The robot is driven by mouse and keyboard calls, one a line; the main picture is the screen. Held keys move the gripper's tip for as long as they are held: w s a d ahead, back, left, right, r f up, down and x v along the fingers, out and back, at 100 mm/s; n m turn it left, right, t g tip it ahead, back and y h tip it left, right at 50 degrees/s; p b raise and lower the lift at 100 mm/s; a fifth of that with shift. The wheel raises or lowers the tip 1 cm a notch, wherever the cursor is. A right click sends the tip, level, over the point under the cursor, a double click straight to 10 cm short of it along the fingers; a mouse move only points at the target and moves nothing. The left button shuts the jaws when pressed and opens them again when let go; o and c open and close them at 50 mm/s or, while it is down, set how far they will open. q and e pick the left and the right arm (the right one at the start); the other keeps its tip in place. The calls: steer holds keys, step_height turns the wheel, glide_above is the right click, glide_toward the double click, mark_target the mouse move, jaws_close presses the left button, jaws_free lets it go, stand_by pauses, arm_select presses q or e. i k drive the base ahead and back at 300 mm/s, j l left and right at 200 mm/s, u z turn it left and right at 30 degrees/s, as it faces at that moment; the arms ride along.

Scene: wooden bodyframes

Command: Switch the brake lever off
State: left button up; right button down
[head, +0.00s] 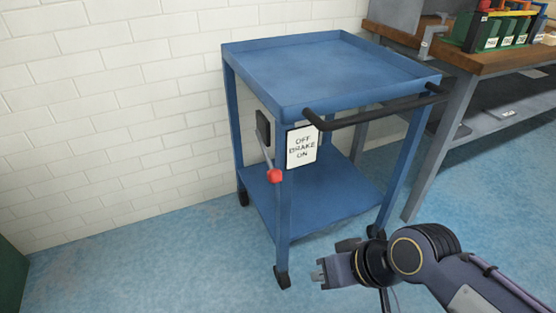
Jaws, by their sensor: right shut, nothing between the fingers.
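The brake lever (266,157) is a thin grey rod with a red ball knob, on a dark mount at the left side of the blue cart (233,90). The rod slants down and the red knob hangs at its low end, near the front left leg. A white sign (302,147) beside it reads OFF at the top, BRAKE in the middle and ON at the bottom. My right gripper (319,275) is shut and empty, low in front of the cart, below and right of the knob and apart from it. My left gripper is not in view.
A black push handle (375,114) sticks out from the cart's front top edge. A wooden workbench (470,58) with coloured items on it stands at the right. A white brick wall (110,110) is behind. The blue floor left of the cart is clear.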

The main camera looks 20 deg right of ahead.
mark_target(275, 175)
steer(key=i+j+z, duration=0.5)
steer(key=j, duration=0.2)
steer(key=i+j+z, duration=0.25)
steer(key=j, duration=0.15)
steer(key=k+l, duration=0.05)
steer(key=k, duration=0.05)
